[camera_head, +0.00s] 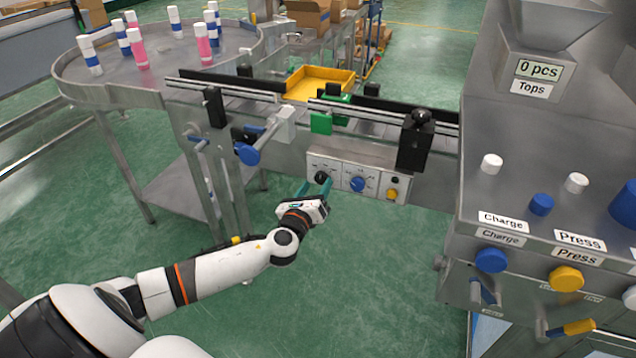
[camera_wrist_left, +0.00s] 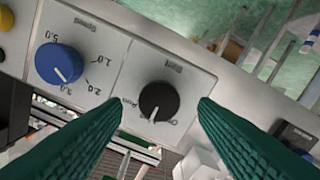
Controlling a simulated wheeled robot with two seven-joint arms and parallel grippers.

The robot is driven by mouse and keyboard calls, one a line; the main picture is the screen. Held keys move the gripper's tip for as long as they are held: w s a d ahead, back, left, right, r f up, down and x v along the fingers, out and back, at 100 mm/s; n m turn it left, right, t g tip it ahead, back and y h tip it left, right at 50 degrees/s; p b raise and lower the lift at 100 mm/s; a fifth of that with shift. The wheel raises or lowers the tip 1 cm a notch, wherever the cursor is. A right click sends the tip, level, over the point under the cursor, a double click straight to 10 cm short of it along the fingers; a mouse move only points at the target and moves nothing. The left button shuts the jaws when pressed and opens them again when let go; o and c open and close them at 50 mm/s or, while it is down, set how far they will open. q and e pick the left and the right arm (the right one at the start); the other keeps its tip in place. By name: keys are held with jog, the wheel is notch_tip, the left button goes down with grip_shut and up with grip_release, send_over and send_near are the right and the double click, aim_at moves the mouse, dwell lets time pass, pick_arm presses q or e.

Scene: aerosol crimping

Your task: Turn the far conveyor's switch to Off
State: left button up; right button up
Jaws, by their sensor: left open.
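The conveyor's control panel (camera_head: 340,176) is on the front of the conveyor, with a black rotary switch (camera_head: 321,177) at its left end. The switch also shows in the left wrist view (camera_wrist_left: 156,97), with a white pointer line towards the picture's bottom. Small upside-down labels sit around it, too blurred to read surely. My left gripper (camera_head: 316,187) is open in front of the switch. In the left wrist view its two green fingers (camera_wrist_left: 160,108) lie either side of the switch, with gaps showing. Contact is not visible. My right gripper is not in view.
A blue speed knob (camera_head: 357,184) and a yellow button (camera_head: 392,194) sit right of the switch. A blue-ended handle (camera_head: 248,154) juts out up and left of the gripper. A grey machine (camera_head: 540,215) fills the right. Open green floor lies below the panel.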

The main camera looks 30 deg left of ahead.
pick_arm(q)
jog(key=shift+x, duration=0.8)
jog(key=shift+w, duration=0.1)
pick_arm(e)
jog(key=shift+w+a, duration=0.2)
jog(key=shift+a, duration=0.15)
pick_arm(q)
jog(key=c, duration=1)
